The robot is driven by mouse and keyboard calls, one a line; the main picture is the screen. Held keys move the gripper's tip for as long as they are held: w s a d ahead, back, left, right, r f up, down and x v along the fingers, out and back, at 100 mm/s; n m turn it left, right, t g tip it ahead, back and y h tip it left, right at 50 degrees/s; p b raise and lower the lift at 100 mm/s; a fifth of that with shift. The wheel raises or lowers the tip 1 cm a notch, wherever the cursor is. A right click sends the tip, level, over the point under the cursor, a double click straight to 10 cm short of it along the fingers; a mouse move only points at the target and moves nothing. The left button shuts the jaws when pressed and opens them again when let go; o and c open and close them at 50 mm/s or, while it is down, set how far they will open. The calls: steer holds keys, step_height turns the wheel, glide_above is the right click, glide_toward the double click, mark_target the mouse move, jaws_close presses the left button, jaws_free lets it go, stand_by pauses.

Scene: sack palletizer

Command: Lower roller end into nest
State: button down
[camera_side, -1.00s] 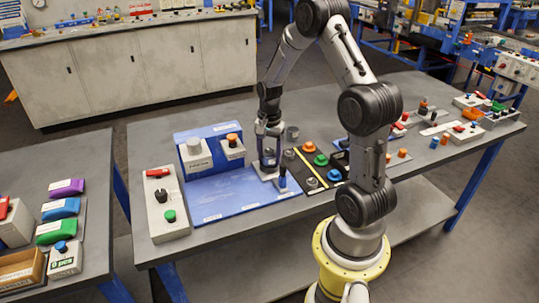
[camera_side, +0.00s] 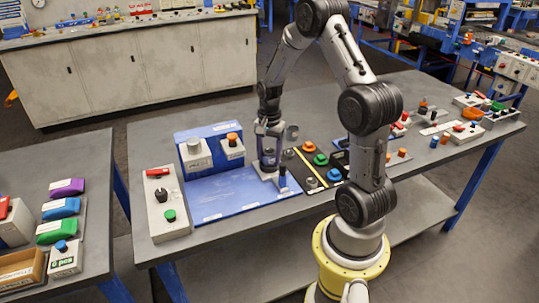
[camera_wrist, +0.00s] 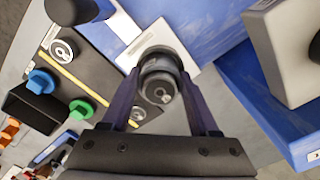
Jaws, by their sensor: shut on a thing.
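My gripper (camera_wrist: 163,88) is shut on a dark grey cylindrical roller end (camera_wrist: 158,80), with one finger on each side of it. A pale metal plate (camera_wrist: 178,45) lies beyond and below the roller end on the blue base panel. I take this plate to be the nest's; its seat is hidden behind the roller end, so I cannot tell whether they touch. In the side view my gripper (camera_side: 268,152) points straight down over the right part of the blue panel (camera_side: 222,196). A dark upright post (camera_side: 282,177) stands close to its right.
A blue box with a grey knob (camera_side: 196,152) and an orange knob (camera_side: 232,139) stands behind left. A control box with a red handle (camera_side: 158,172) is at the left. A black panel with green (camera_side: 321,159) and orange buttons lies to the right. The panel's front left is clear.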

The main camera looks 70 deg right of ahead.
steer(key=shift+c, duration=1.7)
jaws_free()
steer(key=shift+s+f, duration=0.1)
steer(key=shift+f, duration=0.7)
steer(key=shift+o, duration=1.3)
steer(key=shift+s, duration=0.1)
steer(key=shift+w+r, duration=0.2)
steer(key=shift+r, duration=4)
